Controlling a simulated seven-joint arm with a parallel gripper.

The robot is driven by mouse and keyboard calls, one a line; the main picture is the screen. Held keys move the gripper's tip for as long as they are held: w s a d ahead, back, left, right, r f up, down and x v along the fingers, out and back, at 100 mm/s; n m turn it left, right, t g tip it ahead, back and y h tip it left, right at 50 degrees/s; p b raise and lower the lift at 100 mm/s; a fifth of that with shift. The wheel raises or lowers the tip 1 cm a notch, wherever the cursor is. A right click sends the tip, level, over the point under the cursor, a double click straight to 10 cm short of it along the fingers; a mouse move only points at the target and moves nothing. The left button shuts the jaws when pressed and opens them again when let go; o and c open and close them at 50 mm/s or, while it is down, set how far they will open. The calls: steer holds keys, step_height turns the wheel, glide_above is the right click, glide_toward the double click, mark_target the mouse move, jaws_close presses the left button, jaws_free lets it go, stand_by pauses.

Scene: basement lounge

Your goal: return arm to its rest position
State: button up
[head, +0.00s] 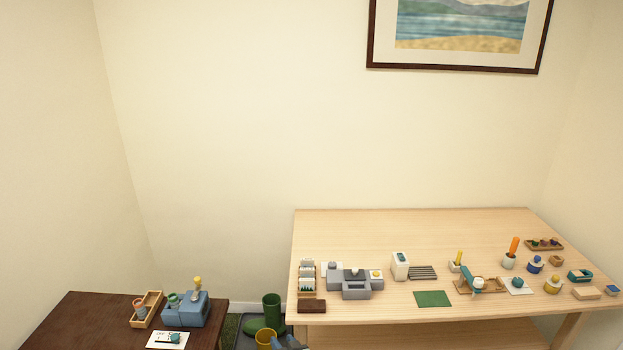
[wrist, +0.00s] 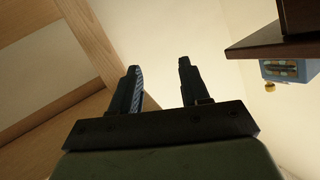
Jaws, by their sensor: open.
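My gripper (wrist: 159,88) shows in the wrist view with its two dark fingers apart and nothing between them. Beyond the fingers is a bare cream wall.
A light wooden table (head: 400,225) with several small items stands right; its wooden frame (wrist: 95,40) is left of the fingers. A dark table (head: 75,320) with a blue device (head: 187,311) stands left.

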steer(key=s+d+f+m+g+h, duration=0.1)
steer(key=s+d+f+g+h, duration=0.4)
steer(key=d+f, duration=0.4)
steer(key=s+d+f+m+g+h, duration=0.1)
steer(key=s+d+f+g+h, duration=0.1)
steer(key=s+d+f, duration=0.65)
steer(key=s+d+f+g, duration=0.2)
steer(key=s+g, duration=0.2)
steer(key=s, duration=0.5)
steer(key=s+d+f+g, duration=0.2)
steer(key=s+d+g, duration=0.1)
steer(key=s, duration=0.5)
steer(key=s+d+f+g, duration=0.2)
steer(key=s+g, duration=0.3)
steer(key=s, duration=0.4)
steer(key=shift+s+d+f+g, duration=0.3)
steer(key=shift+s+d+f, duration=0.1)
steer(key=shift+d, duration=0.15)
